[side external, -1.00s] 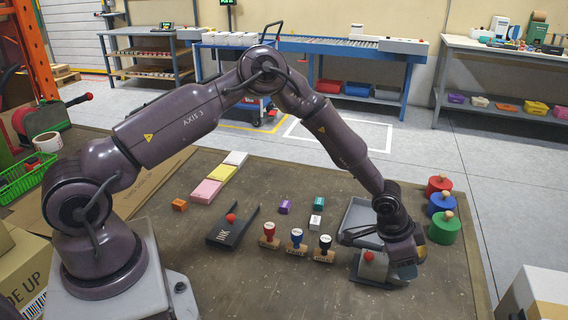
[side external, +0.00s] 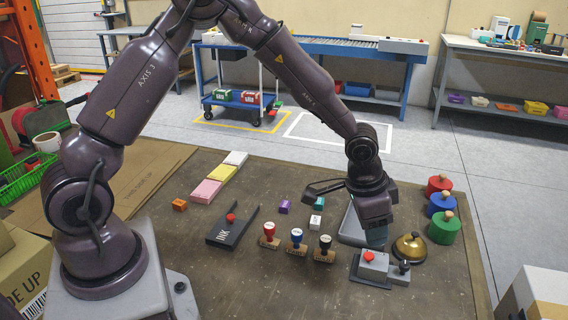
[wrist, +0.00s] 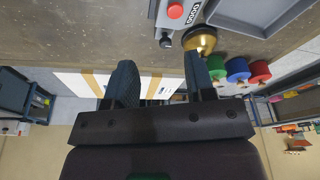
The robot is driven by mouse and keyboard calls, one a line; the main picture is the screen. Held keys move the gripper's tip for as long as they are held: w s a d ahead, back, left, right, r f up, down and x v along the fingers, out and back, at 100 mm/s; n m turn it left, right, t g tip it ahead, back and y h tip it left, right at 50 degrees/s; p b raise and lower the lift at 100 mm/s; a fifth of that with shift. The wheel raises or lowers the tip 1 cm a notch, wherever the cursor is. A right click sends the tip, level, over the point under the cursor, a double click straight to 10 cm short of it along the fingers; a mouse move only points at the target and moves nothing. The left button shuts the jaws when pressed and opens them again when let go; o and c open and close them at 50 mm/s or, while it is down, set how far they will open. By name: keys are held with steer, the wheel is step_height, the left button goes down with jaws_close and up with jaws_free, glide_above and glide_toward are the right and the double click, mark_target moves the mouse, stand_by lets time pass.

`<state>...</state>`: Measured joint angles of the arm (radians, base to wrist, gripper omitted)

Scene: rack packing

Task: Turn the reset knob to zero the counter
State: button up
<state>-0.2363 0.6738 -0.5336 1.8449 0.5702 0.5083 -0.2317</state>
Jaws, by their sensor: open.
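The counter is a small grey box (side external: 373,266) with a red button on top, on the mat at the front right. Its dark reset knob (side external: 404,267) sticks up at its right end. In the wrist view the counter (wrist: 178,14) is at the top edge, with the knob (wrist: 167,42) beside it. A small digit window (wrist: 193,13) shows there, too small to read surely. My gripper (side external: 376,243) is open and empty, above and behind the counter, apart from the knob. Its two fingers (wrist: 160,80) show in the wrist view with nothing between them.
A brass bell (side external: 409,248) stands close behind the knob. A grey tray (side external: 350,232) is partly hidden behind my gripper. Red, blue and green knobbed pots (side external: 444,228) stand at the right. Three stamps (side external: 297,241) stand to the left, beside the black ink holder (side external: 232,228).

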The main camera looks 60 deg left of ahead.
steer(key=s+a+r+n+y, duration=0.1)
steer(key=s+a+r, duration=0.3)
steer(key=s+r, duration=0.2)
steer(key=s+a+r+n+g+y, duration=0.1)
steer(key=s+a+r, duration=0.3)
steer(key=s, duration=0.3)
steer(key=shift+s+r+n, duration=0.3)
steer(key=shift+s+r, duration=0.1)
steer(key=shift+r, duration=0.5)
